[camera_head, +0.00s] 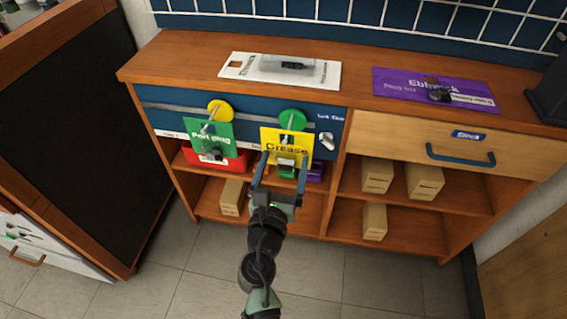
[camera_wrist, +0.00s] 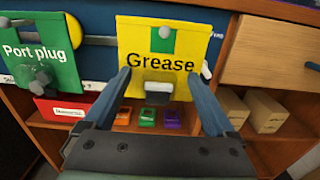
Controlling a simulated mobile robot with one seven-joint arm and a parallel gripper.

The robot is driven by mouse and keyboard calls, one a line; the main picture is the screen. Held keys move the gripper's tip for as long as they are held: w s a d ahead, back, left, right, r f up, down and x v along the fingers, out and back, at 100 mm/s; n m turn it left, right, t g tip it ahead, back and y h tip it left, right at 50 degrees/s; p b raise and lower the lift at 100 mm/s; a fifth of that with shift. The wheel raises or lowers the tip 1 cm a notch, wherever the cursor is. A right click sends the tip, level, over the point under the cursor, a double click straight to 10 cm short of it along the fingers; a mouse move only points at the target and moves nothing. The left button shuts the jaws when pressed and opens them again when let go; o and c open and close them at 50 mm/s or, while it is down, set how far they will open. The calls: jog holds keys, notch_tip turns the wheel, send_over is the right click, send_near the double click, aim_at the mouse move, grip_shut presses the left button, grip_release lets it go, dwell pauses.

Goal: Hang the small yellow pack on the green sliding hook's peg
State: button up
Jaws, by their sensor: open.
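The small yellow pack (camera_head: 270,135), marked Grease, appears to hang on the peg of the green sliding hook (camera_head: 292,119). In the wrist view the yellow pack (camera_wrist: 135,40) is upright, with a grey peg tip (camera_wrist: 165,32) showing in front of a green patch at its top. A grey lump (camera_wrist: 158,88) shows at its lower edge. My gripper (camera_head: 284,161) is open in front of the pack's lower part. In the wrist view its fingers (camera_wrist: 159,78) stand apart, one on each side of the lump. Whether they touch the pack I cannot tell.
A green Port plug pack (camera_head: 208,135) hangs to the left below a yellow hook disc (camera_head: 220,109). A red bin (camera_head: 230,163) sits on the shelf below. A white pack (camera_head: 240,66) and a purple pack (camera_head: 400,85) lie on the top. Small boxes (camera_head: 425,180) stand on the right shelves.

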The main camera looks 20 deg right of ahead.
jog(key=p+v, duration=0.2)
jog(key=v, duration=1.1)
jog(key=w+a+r+m+t+y, duration=0.1)
jog(key=w+a+r+m+t, duration=0.2)
jog(key=r+m, duration=1.1)
jog(key=w+r+m+t+y, duration=0.15)
jog(key=w+r+m, duration=0.5)
jog(key=r, duration=1.25)
jog(key=s+a+r+m+t+y, duration=0.4)
jog(key=s+r, duration=0.3)
jog(key=r, duration=0.4)
jog(key=s+a+r+m+t+y, duration=0.4)
jog(key=s+r, duration=0.3)
jog(key=r, duration=0.4)
notch_tip(320, 180, up, 35)
jog(key=w+p, duration=0.1)
jog(key=p, duration=3.4)
jog(key=shift+w+d+f+m+p, duration=0.2)
jog(key=shift+d+m+p, duration=0.15)
jog(key=shift+d+p, duration=0.05)
jog(key=shift+h, duration=0.25)
